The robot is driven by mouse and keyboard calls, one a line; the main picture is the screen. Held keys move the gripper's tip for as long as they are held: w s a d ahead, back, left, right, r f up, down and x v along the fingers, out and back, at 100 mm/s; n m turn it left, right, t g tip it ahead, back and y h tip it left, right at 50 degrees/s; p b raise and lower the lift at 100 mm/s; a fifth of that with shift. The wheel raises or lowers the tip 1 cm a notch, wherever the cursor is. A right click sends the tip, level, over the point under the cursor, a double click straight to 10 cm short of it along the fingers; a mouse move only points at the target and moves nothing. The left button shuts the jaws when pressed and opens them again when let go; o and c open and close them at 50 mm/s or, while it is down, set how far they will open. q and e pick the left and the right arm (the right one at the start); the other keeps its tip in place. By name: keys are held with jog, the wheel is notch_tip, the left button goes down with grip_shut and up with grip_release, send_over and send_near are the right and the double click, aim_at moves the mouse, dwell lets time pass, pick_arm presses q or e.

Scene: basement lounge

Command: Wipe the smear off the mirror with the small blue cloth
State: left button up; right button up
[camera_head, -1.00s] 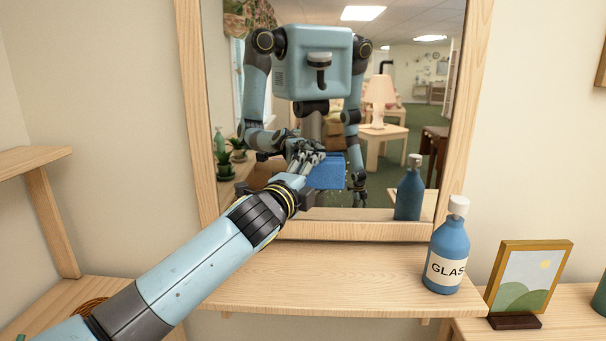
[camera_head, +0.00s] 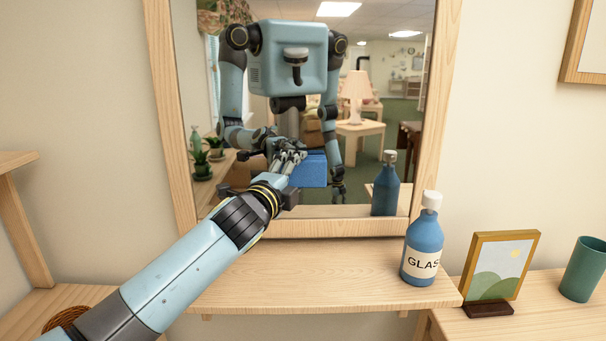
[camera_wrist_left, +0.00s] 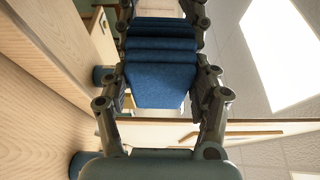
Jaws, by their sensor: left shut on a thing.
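The small blue cloth (camera_head: 308,171) is gripped by my left gripper (camera_head: 290,172), in front of the lower middle of the mirror (camera_head: 225,95). In the left wrist view the folded cloth (camera_wrist_left: 160,82) sits between the fingers of the left gripper (camera_wrist_left: 160,60), which are closed on it. The cloth is at or very near the glass; I cannot tell whether it touches. I can make out no smear on the visible glass; the cloth and hand cover part of it. My right gripper is not directly in view; my right arm shows only as a reflection.
A wooden shelf (camera_head: 300,275) lies below the mirror. A blue glass-cleaner bottle (camera_head: 423,250) stands at its right end. Further right are a picture frame (camera_head: 500,268) and a green cup (camera_head: 582,270). A wicker item (camera_head: 66,318) is lower left. The shelf's middle is clear.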

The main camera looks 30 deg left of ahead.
pick_arm(q)
jog(key=s+a, duration=0.1)
jog(key=a, duration=0.1)
jog(key=s+a, duration=0.1)
jog(key=a, duration=0.1)
jog(key=shift+s+b, duration=0.3)
jog(key=shift+s, duration=0.05)
jog(key=s+d, duration=0.3)
jog(key=s, duration=0.2)
dwell(0.5)
jog(key=shift+s, duration=0.1)
jog(key=shift+s+d, duration=0.4)
jog(key=shift+s, duration=0.25)
jog(key=shift+s+d, duration=0.4)
jog(key=shift+s, duration=0.2)
